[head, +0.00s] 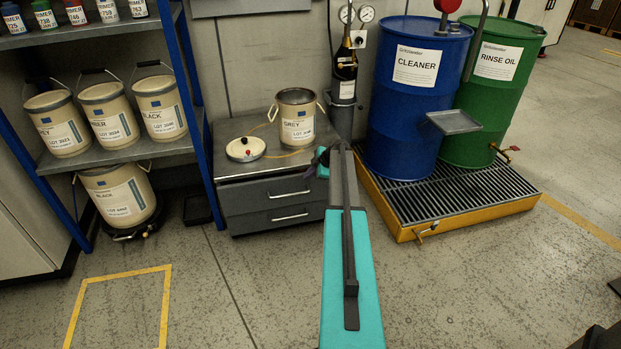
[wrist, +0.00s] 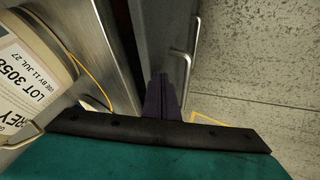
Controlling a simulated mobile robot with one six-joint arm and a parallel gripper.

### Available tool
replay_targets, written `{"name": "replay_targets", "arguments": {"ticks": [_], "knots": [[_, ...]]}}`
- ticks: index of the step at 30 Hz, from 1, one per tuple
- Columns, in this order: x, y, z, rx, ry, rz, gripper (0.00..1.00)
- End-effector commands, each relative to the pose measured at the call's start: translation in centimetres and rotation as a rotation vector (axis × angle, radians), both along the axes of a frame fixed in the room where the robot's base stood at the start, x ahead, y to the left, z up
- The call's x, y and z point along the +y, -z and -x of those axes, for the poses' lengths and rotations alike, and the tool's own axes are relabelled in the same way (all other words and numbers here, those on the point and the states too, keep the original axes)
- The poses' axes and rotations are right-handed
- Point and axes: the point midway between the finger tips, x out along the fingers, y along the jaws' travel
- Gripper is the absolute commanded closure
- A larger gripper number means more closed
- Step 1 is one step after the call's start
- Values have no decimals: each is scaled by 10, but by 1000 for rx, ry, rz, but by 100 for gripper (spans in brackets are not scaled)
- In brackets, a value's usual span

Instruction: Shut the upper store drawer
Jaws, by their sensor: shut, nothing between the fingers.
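The grey store cabinet (head: 235,165) stands at the back middle in the head view, with two drawers, one above the other. The upper drawer (head: 245,196) has a bar handle, which also shows in the wrist view (wrist: 186,52). The lower drawer (head: 248,222) is below it. My gripper (head: 321,160) is at the cabinet's right end, partly hidden by my arm. In the wrist view its dark fingers (wrist: 162,97) are shut and empty, close to the drawer front; contact is unclear.
A shelf with cans is left. Floor in front is clear.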

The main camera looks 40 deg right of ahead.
Motion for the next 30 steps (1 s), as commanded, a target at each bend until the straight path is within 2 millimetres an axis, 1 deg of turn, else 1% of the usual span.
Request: {"name": "replay_targets", "arguments": {"ticks": [4,11,17,26,27,28,30], "knots": [[-6,0,5,0,8,1,100],[-9,0,9,0,12,1,100],[-3,1,14,0,11,1,100],[16,1,29,-1,7,1,100],[17,-1,31,-2,7,1,100],[15,-10,35,-2,9,2,100],[13,-20,42,-3,9,3,100]]}}
